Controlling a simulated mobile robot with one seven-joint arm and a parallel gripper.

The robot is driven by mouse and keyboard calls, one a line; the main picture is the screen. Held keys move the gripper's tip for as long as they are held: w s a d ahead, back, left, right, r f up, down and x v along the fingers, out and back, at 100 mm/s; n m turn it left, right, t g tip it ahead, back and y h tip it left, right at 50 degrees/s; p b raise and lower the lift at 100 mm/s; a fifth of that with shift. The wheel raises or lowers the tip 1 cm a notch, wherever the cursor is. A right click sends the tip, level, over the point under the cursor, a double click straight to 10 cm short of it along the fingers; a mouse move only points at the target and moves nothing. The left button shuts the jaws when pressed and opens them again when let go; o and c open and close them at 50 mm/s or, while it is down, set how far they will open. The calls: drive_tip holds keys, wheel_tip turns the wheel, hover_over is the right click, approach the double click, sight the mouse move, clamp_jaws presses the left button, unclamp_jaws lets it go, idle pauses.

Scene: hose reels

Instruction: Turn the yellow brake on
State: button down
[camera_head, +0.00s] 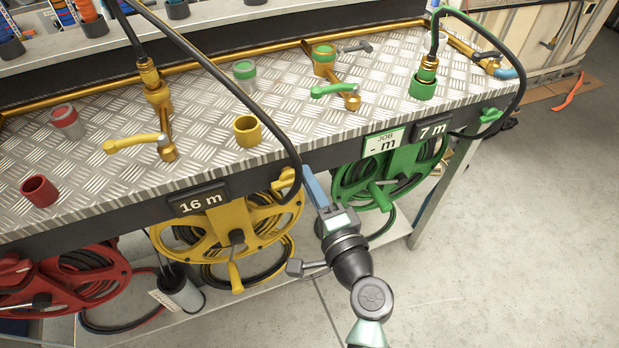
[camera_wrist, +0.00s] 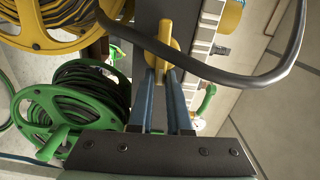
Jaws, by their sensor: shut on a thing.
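The yellow brake is a small yellow lever (camera_head: 287,178) on the dark front rail of the bench, just above the right side of the yellow reel (camera_head: 198,240). In the wrist view the yellow brake (camera_wrist: 173,50) reaches down between the blue fingertips. My gripper (camera_head: 308,172) comes from the lower right and is shut on the yellow brake. In the wrist view my gripper (camera_wrist: 164,78) partly hides the lever's end. The black hose hangs right by the fingers.
The black hose (camera_head: 262,112) loops down past my gripper. The green reel (camera_head: 385,170) hangs close on the right, with its green brake (camera_head: 490,116) further right. The red reel (camera_head: 75,278) is at left. Open floor (camera_head: 500,240) lies to the right.

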drive_tip(key=shift+f+m, duration=0.25)
drive_tip(key=shift+m, duration=0.15)
drive_tip(key=c, duration=0.9)
unclamp_jaws()
drive_tip(key=shift+o, duration=0.2)
drive_tip(key=shift+r, duration=0.1)
drive_tip(key=shift+s, duration=0.1)
drive_tip(key=v, duration=1.3)
